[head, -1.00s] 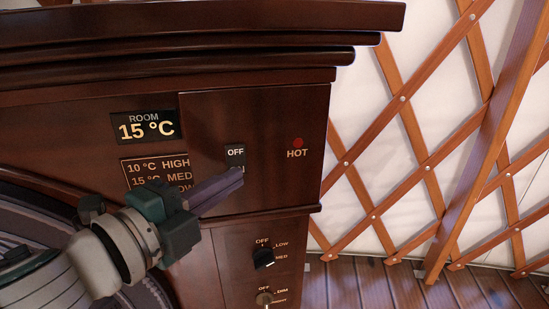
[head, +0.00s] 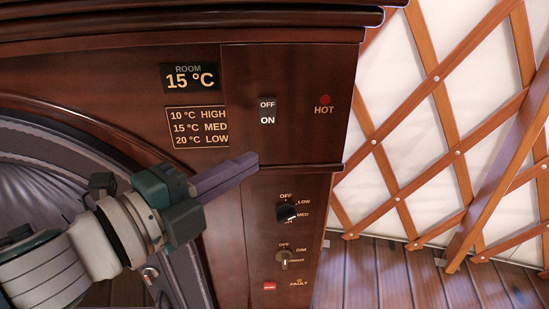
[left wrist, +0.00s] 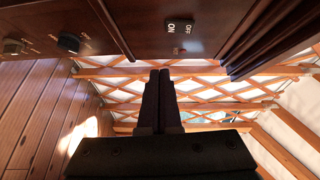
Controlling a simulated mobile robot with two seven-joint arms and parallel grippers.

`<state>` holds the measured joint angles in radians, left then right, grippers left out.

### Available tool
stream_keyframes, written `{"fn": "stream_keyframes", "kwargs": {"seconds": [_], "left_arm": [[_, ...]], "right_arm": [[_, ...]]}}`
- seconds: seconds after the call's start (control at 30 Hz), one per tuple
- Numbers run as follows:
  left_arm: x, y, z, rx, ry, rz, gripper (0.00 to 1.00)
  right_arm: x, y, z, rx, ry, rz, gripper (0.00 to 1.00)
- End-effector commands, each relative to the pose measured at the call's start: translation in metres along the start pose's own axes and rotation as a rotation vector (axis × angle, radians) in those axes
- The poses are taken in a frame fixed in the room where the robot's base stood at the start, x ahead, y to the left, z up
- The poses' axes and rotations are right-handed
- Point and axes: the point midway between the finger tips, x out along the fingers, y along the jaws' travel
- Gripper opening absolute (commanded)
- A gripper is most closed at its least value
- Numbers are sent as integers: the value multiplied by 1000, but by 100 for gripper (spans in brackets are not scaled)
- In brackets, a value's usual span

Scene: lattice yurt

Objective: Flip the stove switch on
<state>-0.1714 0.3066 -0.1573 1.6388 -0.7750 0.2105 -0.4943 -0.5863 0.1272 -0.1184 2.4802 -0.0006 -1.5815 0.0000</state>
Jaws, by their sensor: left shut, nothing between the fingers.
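The stove switch (head: 267,112) is a small dark rocker marked OFF above ON, set in the upper panel of the dark wooden stove front (head: 245,60). My left gripper (head: 254,163) is shut and empty. Its fingertips are below the switch in the head view, apart from it, pointing up and right. The fingers also show in the left wrist view (left wrist: 160,74). My right gripper is out of view.
A red HOT lamp (head: 325,99) is right of the switch. The ROOM display (head: 190,77) reads 15 °C, above a temperature plate (head: 197,127). Below are a black knob (head: 288,212), a smaller knob (head: 283,258) and a red button (head: 269,286). A lattice wall (head: 430,120) stands right.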

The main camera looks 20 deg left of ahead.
Motion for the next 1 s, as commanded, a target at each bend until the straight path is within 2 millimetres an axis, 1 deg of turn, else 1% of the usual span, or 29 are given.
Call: {"fn": "stream_keyframes", "kwargs": {"seconds": [0.03,0.1,0.2,0.33,0.5,0.9,0.97,1.0], "left_arm": [[-12,2,1,0,-3,3,0],[-26,4,1,0,-2,2,0],[-43,5,1,2,-3,2,0],[-57,7,1,0,-3,0,0],[-63,7,1,2,-1,-2,0],[-63,7,1,2,-2,-2,0],[-63,3,2,-6,-10,-1,0],[-63,-4,4,-21,-27,2,0]], "right_arm": [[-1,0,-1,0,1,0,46],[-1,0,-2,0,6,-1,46],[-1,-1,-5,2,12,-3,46],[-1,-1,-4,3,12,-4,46],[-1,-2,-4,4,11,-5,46],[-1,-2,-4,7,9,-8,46],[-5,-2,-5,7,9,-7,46],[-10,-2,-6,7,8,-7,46]]}}
